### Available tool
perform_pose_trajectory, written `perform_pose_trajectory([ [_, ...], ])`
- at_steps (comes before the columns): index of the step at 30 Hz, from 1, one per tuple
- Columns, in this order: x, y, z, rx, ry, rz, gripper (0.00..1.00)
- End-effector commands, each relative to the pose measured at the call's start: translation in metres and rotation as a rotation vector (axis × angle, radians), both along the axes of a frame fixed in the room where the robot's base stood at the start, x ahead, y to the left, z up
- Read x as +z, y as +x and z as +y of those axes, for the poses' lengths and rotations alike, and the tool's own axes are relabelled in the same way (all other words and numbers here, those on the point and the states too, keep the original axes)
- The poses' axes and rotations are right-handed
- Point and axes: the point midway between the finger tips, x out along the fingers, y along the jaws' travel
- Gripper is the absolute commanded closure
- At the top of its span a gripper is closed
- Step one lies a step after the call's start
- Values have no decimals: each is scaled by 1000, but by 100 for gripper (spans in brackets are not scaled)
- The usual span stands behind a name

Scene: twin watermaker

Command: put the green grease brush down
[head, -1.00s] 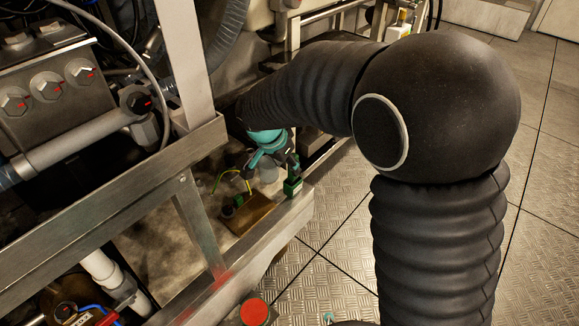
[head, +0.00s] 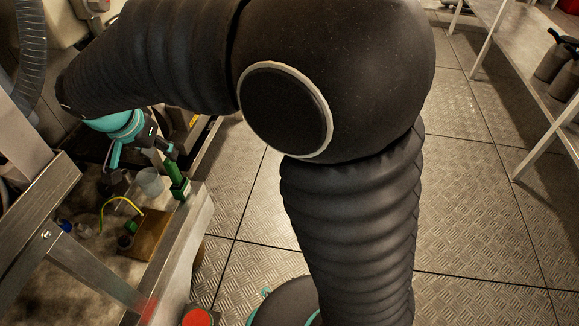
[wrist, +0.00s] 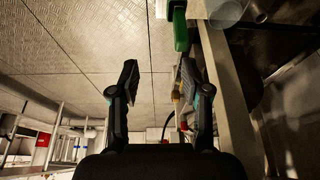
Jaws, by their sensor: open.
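The green grease brush (head: 178,183) is at the front metal edge of the machine's frame in the head view, beside a translucent cup. In the wrist view the green brush (wrist: 181,30) shows at the top, beyond the fingertips and nearer the right finger. My gripper (head: 158,146) is just above and left of the brush in the head view, partly hidden by my arm. In the wrist view my gripper (wrist: 159,75) has its fingers wide apart with nothing between them. The brush's exact contact with the surface below is too small to tell.
A translucent cup (head: 149,182) and a brown block (head: 150,232) with a yellow-green wire lie left of the brush. The metal frame (head: 40,210) stands at the left. A red round knob (head: 197,317) is below. The plated floor (head: 470,200) at the right is open up to a bench.

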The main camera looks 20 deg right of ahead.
Motion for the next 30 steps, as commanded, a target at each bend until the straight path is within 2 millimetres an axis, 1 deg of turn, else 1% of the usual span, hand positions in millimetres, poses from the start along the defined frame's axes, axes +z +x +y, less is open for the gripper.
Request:
perform_pose_trajectory([
  [1,10,-3,-20,9,8,2,53],
  [2,15,-6,-32,20,11,6,53],
  [3,21,-11,-49,38,15,12,53],
  [5,30,-20,-73,69,21,17,53],
  [6,35,-27,-89,89,26,19,53],
  [8,43,-39,-112,121,33,18,53],
  [9,47,-47,-127,142,36,17,53],
  [12,54,-72,-161,200,42,8,53],
  [15,58,-98,-191,258,42,-8,53],
  [17,59,-114,-206,293,39,-24,53],
  [18,59,-126,-215,315,36,-33,53],
  [21,56,-151,-234,370,22,-61,53],
  [25,50,-177,-248,427,0,-92,53],
  [27,47,-186,-252,450,-11,-104,53],
  [30,44,-193,-255,471,-22,-114,53],
])
